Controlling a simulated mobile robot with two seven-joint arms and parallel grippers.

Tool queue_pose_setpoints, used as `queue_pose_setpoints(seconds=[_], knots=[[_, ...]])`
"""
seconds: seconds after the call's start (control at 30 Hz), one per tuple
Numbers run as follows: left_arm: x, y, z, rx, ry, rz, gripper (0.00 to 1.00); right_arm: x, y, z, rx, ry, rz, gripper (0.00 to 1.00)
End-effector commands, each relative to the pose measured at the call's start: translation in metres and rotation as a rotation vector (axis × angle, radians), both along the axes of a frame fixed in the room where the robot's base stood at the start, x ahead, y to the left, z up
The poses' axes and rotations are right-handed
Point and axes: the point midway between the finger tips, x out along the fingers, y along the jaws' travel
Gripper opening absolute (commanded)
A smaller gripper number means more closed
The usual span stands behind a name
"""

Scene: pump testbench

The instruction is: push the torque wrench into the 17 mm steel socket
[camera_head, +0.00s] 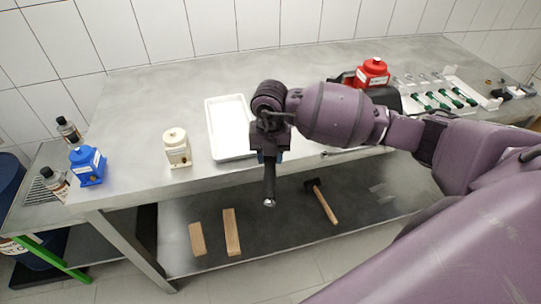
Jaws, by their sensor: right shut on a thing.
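My right gripper (269,150) is in front of the table's front edge, pointing down. It is shut on a dark bar, which looks like the torque wrench (269,182). The bar hangs down below the fingers and ends in a small light tip. Its upper part is hidden by the gripper. A white holder (468,92) with green-handled tools and small metal pieces lies at the right of the table, well away from the gripper. I cannot tell which piece is the 17 mm socket. My left gripper is not in view.
A white tray (213,118) lies behind the gripper. A hammer (325,204) and wooden blocks (232,232) lie on the lower shelf.

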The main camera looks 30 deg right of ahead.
Motion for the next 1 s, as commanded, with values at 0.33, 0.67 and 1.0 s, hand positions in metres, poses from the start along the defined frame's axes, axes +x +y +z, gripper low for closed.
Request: queue_pose_setpoints(seconds=[0.33, 0.67, 1.0], knots=[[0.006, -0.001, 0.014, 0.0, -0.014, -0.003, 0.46, 0.001, 0.0, 0.016, 0.0, -0.006, 0.001, 0.0], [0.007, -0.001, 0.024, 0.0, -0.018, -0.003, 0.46, 0.002, 0.0, 0.029, 0.001, -0.007, 0.001, 0.0], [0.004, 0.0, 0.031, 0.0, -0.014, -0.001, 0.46, 0.002, 0.0, 0.041, 0.001, -0.007, 0.001, 0.0]])
